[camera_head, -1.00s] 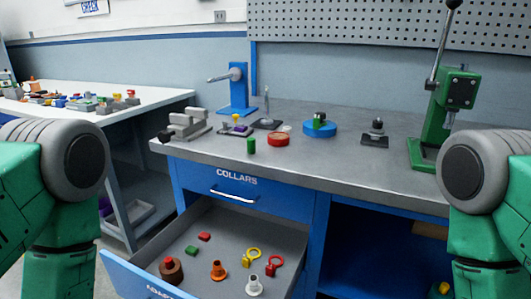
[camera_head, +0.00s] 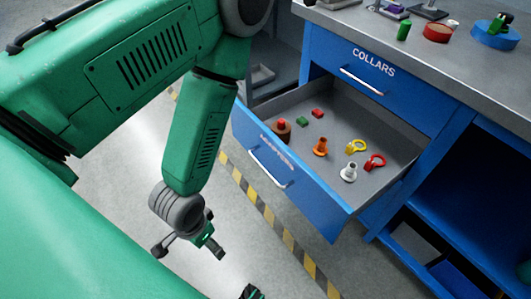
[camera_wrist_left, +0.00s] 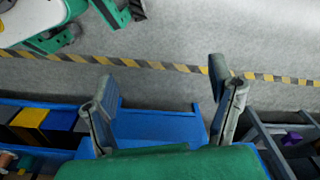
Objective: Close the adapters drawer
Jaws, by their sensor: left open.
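The adapters drawer (camera_head: 262,169) stands pulled out from the blue bench in the head view, its front partly labelled and fitted with a silver handle (camera_head: 267,168). Inside lie an orange adapter (camera_head: 320,147), a white one (camera_head: 349,172), a brown round piece (camera_head: 283,131) and yellow and red ringed pieces. My left gripper (camera_head: 189,250) is low, in front and left of the drawer front, apart from the handle. In the left wrist view its two fingers (camera_wrist_left: 162,85) are spread with nothing between them. I cannot identify my right gripper.
The closed collars drawer (camera_head: 372,75) is above, under the grey bench top (camera_head: 430,60). An open blue shelf (camera_head: 470,190) is at the right. Yellow and black floor tape (camera_head: 262,212) runs below the drawer. The floor in front is clear.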

